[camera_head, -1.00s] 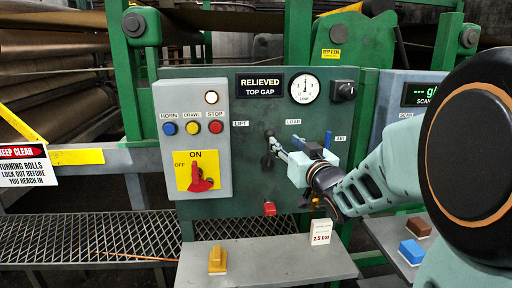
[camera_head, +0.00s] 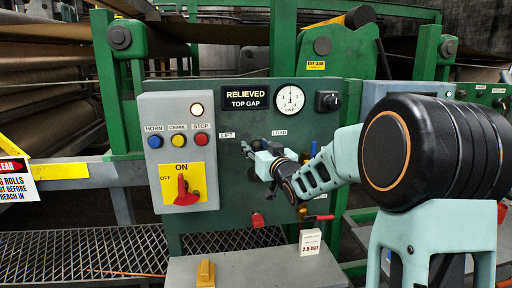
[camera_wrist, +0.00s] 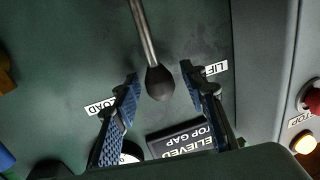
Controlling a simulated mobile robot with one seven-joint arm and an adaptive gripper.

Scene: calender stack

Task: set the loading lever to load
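The loading lever is a grey metal rod (camera_wrist: 143,30) with a dark knob (camera_wrist: 160,83), seen in the wrist view. The rod slants toward the LIFT label (camera_wrist: 217,68) side; the LOAD label (camera_wrist: 98,106) is on the other side. My gripper (camera_wrist: 159,72) is open, with one blue-padded finger on each side of the knob and gaps visible to both. In the head view, my gripper (camera_head: 247,149) is at the green panel (camera_head: 235,215) between the LIFT (camera_head: 227,136) and LOAD (camera_head: 280,133) labels, closer to LIFT. The lever's knob is hard to make out there.
A grey control box (camera_head: 150,115) with buttons and a red switch (camera_head: 186,192) stands left of the lever. A display reading RELIEVED, TOP GAP (camera_head: 246,96) and a dial (camera_head: 289,100) are above.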

